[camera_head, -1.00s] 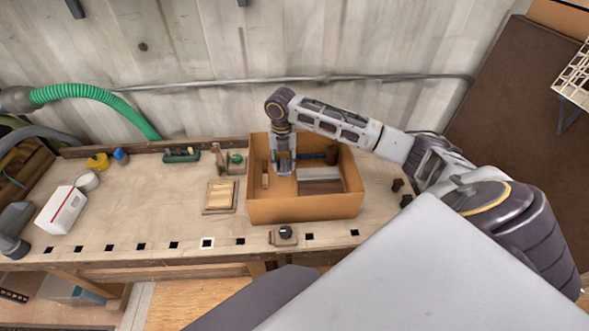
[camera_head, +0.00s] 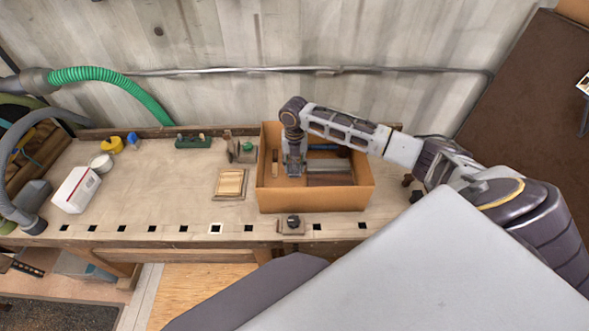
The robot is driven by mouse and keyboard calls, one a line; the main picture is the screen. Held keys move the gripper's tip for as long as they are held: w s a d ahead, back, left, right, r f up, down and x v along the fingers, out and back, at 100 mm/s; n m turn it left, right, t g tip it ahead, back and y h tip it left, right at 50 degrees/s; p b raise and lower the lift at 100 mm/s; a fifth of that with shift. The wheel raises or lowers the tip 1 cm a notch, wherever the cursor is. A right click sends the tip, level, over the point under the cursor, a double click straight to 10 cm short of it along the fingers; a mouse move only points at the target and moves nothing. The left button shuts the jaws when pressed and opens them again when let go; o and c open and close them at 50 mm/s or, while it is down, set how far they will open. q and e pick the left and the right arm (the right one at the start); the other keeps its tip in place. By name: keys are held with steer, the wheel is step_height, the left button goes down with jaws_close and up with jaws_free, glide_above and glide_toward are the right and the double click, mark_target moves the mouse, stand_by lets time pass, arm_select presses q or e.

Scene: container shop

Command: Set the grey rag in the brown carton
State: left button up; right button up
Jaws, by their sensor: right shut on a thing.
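The brown carton (camera_head: 315,200) stands open on the workbench, right of its middle. My right gripper (camera_head: 294,172) points down inside the carton's left half, its arm reaching in from the right over the rim. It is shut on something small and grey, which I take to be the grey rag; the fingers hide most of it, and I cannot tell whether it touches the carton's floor. My left gripper is not in view.
Inside the carton, flat grey and brown pieces lie to the right of my gripper. A small wooden tray (camera_head: 230,184) and a green plane (camera_head: 194,142) lie left of the carton. A white box (camera_head: 76,190) stands further left. The bench between is clear.

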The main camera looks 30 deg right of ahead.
mark_target(294, 169)
steer(key=shift+f, duration=1.6)
steer(key=shift+f, duration=0.1)
steer(key=o, duration=0.8)
steer(key=shift+r, duration=6.1)
